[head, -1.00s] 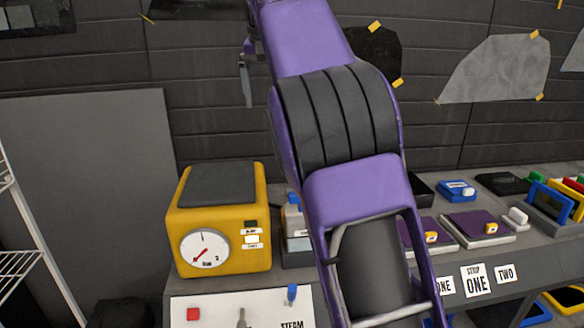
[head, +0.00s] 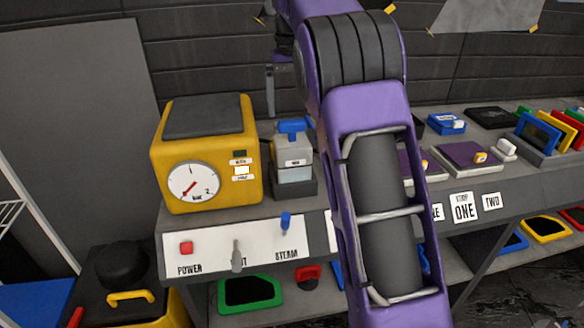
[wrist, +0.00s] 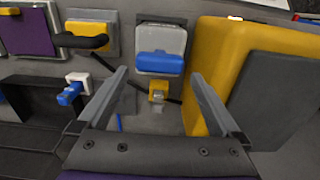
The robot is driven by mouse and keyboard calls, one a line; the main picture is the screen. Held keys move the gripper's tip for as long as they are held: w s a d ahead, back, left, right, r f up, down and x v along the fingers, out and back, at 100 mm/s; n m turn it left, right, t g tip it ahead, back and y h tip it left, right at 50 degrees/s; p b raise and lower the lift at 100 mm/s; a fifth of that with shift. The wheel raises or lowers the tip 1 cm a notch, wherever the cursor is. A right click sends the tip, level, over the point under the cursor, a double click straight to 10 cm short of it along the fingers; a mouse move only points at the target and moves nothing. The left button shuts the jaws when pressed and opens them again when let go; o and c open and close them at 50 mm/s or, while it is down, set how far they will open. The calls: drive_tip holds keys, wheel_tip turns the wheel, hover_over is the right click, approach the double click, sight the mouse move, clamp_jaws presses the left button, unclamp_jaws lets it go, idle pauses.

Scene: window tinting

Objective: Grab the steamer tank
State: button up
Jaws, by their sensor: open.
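The steamer tank (head: 294,153) is a pale grey box with a blue handle (head: 293,126) on top. It stands upright in a dark holder (head: 295,184) just right of the yellow steamer (head: 205,155). The wrist view shows the tank (wrist: 160,40) and its blue handle (wrist: 160,63) from above. My gripper (wrist: 158,72) is open and empty, its two fingers apart on either side of the handle's line in that view. In the head view my gripper (head: 270,90) shows only partly, behind my arm and above the tank's left side.
The yellow steamer (wrist: 220,70) stands close beside the right finger in the wrist view. A white panel (head: 262,246) with a red button and levers fronts the bench. Purple pads (head: 470,157) and coloured frames (head: 545,138) lie to the right. My arm hides part of the bench.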

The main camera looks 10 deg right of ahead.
sight(292, 121)
drive_tip(key=f+b, duration=0.1)
drive_tip(key=f, duration=0.5)
drive_tip(key=shift+s+f+b, duration=0.2)
drive_tip(key=shift+f+b, duration=0.15)
drive_tip(key=shift+b, duration=0.05)
drive_tip(key=shift+r, duration=0.1)
clamp_jaws()
